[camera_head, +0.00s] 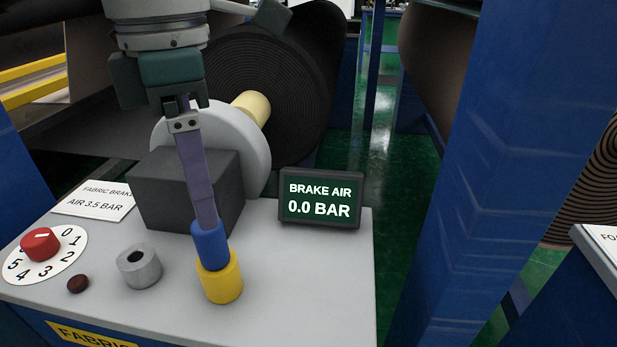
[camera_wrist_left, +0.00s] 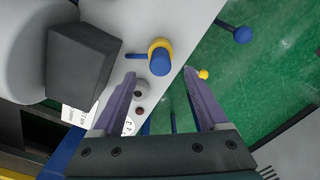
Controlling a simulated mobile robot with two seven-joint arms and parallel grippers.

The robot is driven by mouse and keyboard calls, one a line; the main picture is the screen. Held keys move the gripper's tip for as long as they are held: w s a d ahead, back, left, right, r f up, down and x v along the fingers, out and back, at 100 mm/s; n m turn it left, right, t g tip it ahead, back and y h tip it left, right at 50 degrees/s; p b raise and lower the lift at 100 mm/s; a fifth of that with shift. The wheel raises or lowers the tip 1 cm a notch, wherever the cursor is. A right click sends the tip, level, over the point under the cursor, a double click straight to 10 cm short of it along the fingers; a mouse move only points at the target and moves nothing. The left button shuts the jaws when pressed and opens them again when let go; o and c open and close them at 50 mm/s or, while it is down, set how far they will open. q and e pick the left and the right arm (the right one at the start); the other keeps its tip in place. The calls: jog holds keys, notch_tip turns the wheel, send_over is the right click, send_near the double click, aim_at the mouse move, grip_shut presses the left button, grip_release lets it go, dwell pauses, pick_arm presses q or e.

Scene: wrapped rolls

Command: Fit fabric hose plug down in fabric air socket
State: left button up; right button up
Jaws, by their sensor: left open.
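The blue plug (camera_head: 210,245) stands upright in a yellow collar (camera_head: 222,284) on the grey bench top; it also shows in the left wrist view (camera_wrist_left: 160,62). The grey round socket (camera_head: 139,268), with a dark empty hole in its top, stands to the left of it. My left gripper (camera_head: 207,222) points down at the blue plug from above, its purple fingers overlapping the plug's top in the head view. In the left wrist view its fingers are spread, with the plug beyond the tips and nothing held. Whether a finger touches the plug, I cannot tell. My right gripper is out of view.
A black block (camera_head: 190,195) stands behind the socket. A display (camera_head: 320,198) reads "BRAKE AIR 0.0 BAR". A red knob (camera_head: 40,243) on a numbered dial and a dark red button (camera_head: 78,284) are at the left. The bench's right part is clear. A blue column (camera_head: 478,170) rises beyond.

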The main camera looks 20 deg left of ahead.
aim_at(208, 235)
pick_arm(q)
jog(key=shift+s+f, duration=0.2)
jog(key=shift+f, duration=0.85)
notch_tip(208, 235, down, 5)
jog(key=shift+a+f, duration=0.15)
grip_shut()
